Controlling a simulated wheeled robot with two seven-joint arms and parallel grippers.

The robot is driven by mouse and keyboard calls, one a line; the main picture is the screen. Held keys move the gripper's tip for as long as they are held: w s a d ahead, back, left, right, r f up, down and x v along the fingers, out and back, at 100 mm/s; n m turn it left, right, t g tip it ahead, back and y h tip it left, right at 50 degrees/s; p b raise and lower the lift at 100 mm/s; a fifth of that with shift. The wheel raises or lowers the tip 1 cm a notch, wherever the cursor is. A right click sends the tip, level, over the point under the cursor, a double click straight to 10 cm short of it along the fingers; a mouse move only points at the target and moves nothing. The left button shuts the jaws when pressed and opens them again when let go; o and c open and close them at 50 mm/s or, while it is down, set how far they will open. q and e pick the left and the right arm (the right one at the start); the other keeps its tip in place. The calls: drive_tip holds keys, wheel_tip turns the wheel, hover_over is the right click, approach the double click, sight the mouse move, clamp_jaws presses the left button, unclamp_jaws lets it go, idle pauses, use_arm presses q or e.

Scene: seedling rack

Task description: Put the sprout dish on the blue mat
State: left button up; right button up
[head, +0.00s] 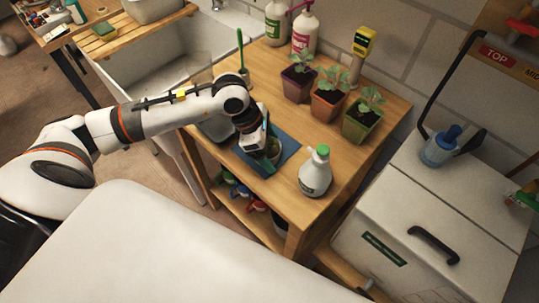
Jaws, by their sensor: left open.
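The blue mat (289,144) lies on the wooden table, partly hidden by my left gripper. The sprout dish (274,149), small and round with green in it, appears to rest on the mat. My left gripper (267,156) reaches down over the mat with its fingers open around the dish, and the hand and fingers hide part of it. I cannot tell whether a finger touches the dish. My right gripper is not in view.
A white spray bottle (316,171) with a green top stands right of the mat. Potted seedlings (328,101) stand behind it on the wooden table (355,150). A grey tray (216,127) lies left of the mat. A white lidded box (427,230) is at the right.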

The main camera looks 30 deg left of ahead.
use_arm(q)
drive_tip(key=shift+a+r, duration=0.25)
drive_tip(key=shift+r, duration=0.25)
drive_tip(key=b+v, duration=0.1)
drive_tip(key=v, duration=1)
drive_tip(key=shift+a+b, duration=0.2)
drive_tip(key=shift+b, duration=0.2)
drive_tip(key=shift+d, duration=0.15)
drive_tip(key=shift+d, duration=0.2)
drive_tip(key=shift+s+a, duration=0.1)
